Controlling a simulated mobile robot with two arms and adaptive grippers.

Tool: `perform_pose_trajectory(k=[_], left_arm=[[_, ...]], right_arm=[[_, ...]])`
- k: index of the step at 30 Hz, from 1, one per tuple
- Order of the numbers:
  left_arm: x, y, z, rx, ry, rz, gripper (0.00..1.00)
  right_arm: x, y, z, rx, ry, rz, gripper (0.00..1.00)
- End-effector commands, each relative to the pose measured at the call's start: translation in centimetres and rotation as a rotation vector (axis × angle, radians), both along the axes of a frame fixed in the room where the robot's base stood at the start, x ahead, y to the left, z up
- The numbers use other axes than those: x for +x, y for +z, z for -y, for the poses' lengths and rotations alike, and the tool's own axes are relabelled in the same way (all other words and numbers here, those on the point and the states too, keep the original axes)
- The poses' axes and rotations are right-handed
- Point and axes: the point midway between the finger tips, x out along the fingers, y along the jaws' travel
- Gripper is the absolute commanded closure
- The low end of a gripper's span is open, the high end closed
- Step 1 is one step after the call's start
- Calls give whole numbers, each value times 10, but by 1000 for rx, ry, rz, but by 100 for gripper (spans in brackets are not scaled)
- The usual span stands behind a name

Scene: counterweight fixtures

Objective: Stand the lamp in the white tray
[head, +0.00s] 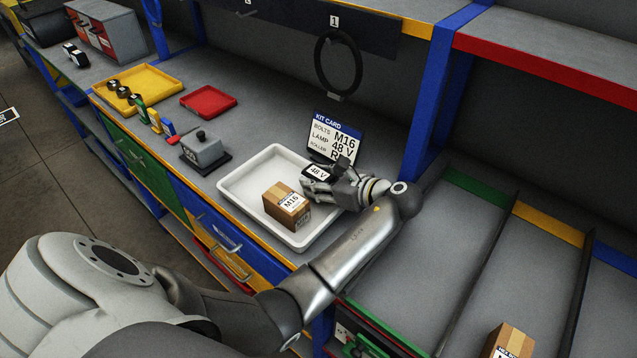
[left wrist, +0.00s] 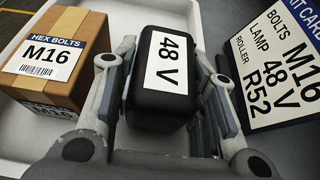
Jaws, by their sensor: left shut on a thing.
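My left gripper (head: 328,184) is shut on the lamp (head: 318,171), a black block with a white "48 V" label. In the left wrist view the lamp (left wrist: 168,78) sits between the two fingers of the gripper (left wrist: 165,95). The lamp is over the back right part of the white tray (head: 262,168). I cannot tell whether it touches the tray floor. A cardboard box labelled M16 hex bolts (head: 287,205) stands in the tray, left of the lamp; it also shows in the left wrist view (left wrist: 60,62). My right gripper is not in view.
A kit card (head: 335,138) stands behind the tray, close to the gripper; it lists M16, 48 V and R52 (left wrist: 280,62). A grey block on a dark base (head: 204,150), a red tray (head: 208,101) and a yellow tray (head: 150,82) lie further left. A black ring (head: 319,65) hangs above.

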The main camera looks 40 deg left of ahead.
Motion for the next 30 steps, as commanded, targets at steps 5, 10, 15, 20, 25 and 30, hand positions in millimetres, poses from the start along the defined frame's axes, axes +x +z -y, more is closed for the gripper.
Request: perform_pose_trajectory(k=[5, 10, 15, 20, 25, 30], left_arm=[[0, -12, 0, 1, 0, 2, 93], [0, -12, 0, 0, -1, 4, 93], [0, -15, 0, -1, -1, 1, 59], [0, -15, 0, -1, -1, 1, 52], [0, -15, 0, -1, 0, 2, 52], [1, -7, -2, 0, -1, 1, 52]], right_arm=[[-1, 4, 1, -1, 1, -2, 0], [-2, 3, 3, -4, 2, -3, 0], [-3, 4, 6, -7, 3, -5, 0], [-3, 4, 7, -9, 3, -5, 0], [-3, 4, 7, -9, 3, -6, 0], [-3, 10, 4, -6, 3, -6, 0]])
